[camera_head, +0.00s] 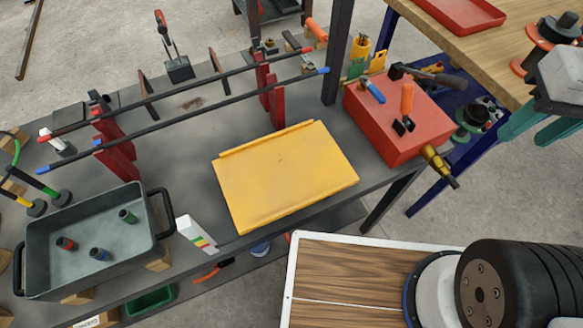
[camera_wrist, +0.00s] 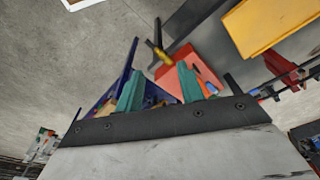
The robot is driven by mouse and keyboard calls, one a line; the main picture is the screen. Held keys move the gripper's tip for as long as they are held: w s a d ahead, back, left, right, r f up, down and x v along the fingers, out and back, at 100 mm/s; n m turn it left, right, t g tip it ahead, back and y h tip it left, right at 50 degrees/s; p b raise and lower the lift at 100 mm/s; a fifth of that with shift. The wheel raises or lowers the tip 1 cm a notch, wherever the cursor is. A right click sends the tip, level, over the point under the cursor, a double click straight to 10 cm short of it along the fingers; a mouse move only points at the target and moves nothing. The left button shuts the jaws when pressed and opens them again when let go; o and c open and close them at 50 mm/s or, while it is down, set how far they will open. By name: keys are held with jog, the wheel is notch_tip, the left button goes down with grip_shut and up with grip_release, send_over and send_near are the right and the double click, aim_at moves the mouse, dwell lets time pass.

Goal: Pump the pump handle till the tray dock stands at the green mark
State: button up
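A red box (camera_head: 398,125), which looks like the pump, stands at the bench's right end. A dark lever with a thick grip (camera_head: 440,78), probably the pump handle, extends right from its top. An upright orange handle (camera_head: 407,97) also stands there. A yellow plate (camera_head: 285,175), likely the tray dock, lies beside it. A white plate with coloured bands (camera_head: 198,235), including green, stands at the yellow plate's left; the dock's level against it is unclear. My gripper (camera_head: 522,140) is right of the red box, apart from it. Its teal fingers are open and empty in the wrist view (camera_wrist: 160,68).
A grey tray (camera_head: 135,225) holding small coloured cylinders sits at the left. Two long bars (camera_head: 190,85) rest across red stands behind the yellow plate. A dark post (camera_head: 338,50) rises behind the box. A wooden table (camera_head: 510,55) stands at upper right.

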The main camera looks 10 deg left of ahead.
dwell(0.5)
jog(key=c, duration=0.7)
jog(key=shift+w+f, duration=0.15)
jog(key=shift+f, duration=0.1)
grip_shut()
jog(key=w+r+g, duration=0.2)
jog(key=w+g, duration=0.1)
jog(key=w, duration=1.9)
jog(key=shift+h, duration=0.4)
jog(key=shift+s+f, duration=0.2)
jog(key=shift+f, duration=1.05)
jog(key=shift+s+f, duration=0.25)
jog(key=shift+f, duration=1.05)
jog(key=shift+s+f, duration=0.2)
jog(key=shift+f, duration=1.05)
